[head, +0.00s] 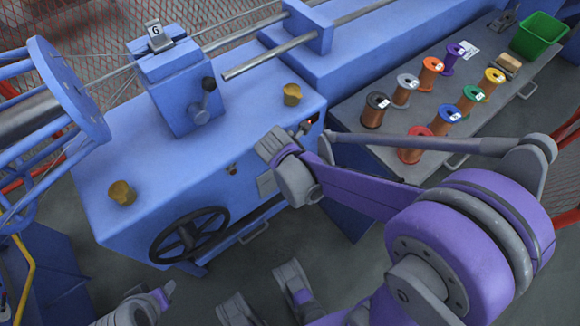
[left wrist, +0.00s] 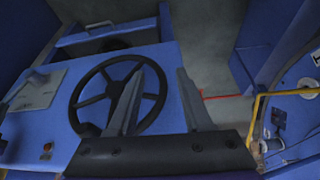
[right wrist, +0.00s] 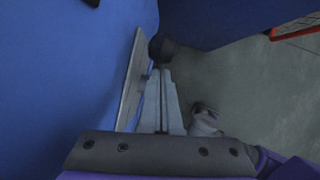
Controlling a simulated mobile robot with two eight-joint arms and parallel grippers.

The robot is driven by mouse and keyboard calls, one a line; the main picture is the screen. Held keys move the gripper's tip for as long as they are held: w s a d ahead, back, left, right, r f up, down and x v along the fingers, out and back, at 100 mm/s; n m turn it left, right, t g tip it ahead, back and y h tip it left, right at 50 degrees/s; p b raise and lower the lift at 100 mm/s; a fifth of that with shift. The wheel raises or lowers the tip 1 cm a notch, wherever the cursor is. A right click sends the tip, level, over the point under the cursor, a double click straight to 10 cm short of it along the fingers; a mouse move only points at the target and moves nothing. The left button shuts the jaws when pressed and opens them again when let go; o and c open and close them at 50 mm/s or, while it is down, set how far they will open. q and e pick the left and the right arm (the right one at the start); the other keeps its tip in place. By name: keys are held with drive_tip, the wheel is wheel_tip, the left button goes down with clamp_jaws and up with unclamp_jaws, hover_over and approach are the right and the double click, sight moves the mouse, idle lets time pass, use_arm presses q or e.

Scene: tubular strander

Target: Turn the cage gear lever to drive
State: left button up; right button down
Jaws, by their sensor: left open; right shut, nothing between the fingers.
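In the right wrist view a dark round knob (right wrist: 162,46), seemingly the cage gear lever's, stands at the end of a grey plate (right wrist: 131,85) on the blue machine side. My right gripper (right wrist: 162,75) is shut and empty, its fingertips just before the knob; I cannot tell if they touch. In the head view my right gripper (head: 270,146) is over the machine's front edge and hides part of that side. My left gripper (left wrist: 155,75) is open and empty, facing the black handwheel (left wrist: 118,95), which also shows in the head view (head: 188,235).
A side table (head: 350,140) at the right holds several wire spools and a green bin (head: 538,36). A small red light (head: 309,122) shows near the machine's right end.

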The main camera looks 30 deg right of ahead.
use_arm(q)
drive_tip(key=shift+f, duration=0.1)
use_arm(e)
drive_tip(key=shift+d+f, duration=0.25)
drive_tip(key=shift+d, duration=0.7)
use_arm(q)
drive_tip(key=shift+a, duration=0.1)
drive_tip(key=a+p+v, duration=0.1)
drive_tip(key=p+v, duration=0.3)
drive_tip(key=v, duration=0.2)
drive_tip(key=shift+w+p, duration=0.25)
drive_tip(key=shift+p, duration=0.05)
use_arm(e)
drive_tip(key=v, duration=1.3)
drive_tip(key=shift+s, duration=0.1)
